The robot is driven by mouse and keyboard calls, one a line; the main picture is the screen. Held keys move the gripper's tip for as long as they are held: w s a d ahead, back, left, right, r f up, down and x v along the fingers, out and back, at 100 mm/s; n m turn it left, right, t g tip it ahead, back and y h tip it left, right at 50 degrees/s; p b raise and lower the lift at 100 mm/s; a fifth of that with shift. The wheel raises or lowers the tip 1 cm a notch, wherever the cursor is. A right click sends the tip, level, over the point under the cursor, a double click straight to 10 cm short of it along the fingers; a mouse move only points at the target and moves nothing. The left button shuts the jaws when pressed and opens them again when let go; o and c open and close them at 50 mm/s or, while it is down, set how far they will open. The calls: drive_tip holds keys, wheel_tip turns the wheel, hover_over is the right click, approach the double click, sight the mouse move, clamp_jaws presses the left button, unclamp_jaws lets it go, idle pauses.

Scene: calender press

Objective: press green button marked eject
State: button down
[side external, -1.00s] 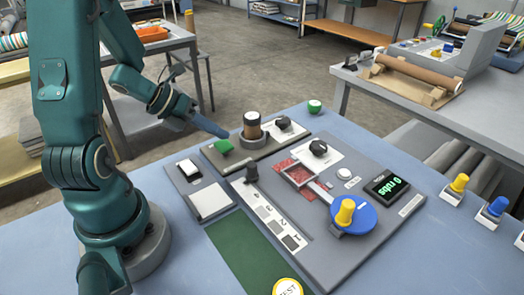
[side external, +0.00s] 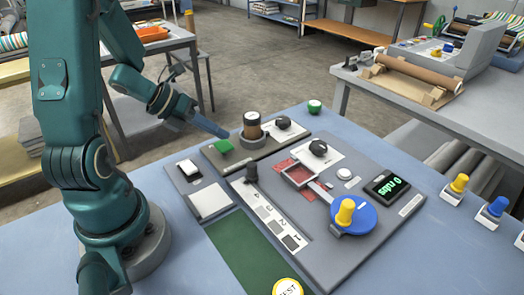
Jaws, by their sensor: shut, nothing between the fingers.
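A green square button (side external: 223,145) sits on a dark grey plate at the back of the blue table. A second green thing, small and round with a pale top (side external: 314,106), stands at the table's far edge. No eject marking is readable on either. My gripper (side external: 221,132) is shut and empty, its blue-grey fingers pointing down and right. Its tip shows just above and behind the square green button in the picture; I cannot tell whether they touch.
A brown-and-black knob (side external: 252,125) stands close right of my fingertips. A white switch (side external: 187,166) is at the front left. The larger panel holds a slider (side external: 251,172), a blue disc with a yellow knob (side external: 345,212) and a display (side external: 387,186). Bare table lies left of the panels.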

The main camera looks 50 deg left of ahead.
sight(218, 146)
drive_tip(key=shift+f, duration=0.2)
drive_tip(key=shift+f, duration=0.25)
drive_tip(key=shift+f, duration=0.8)
idle(0.8)
drive_tip(key=shift+r, duration=1.25)
drive_tip(key=shift+r, duration=2.5)
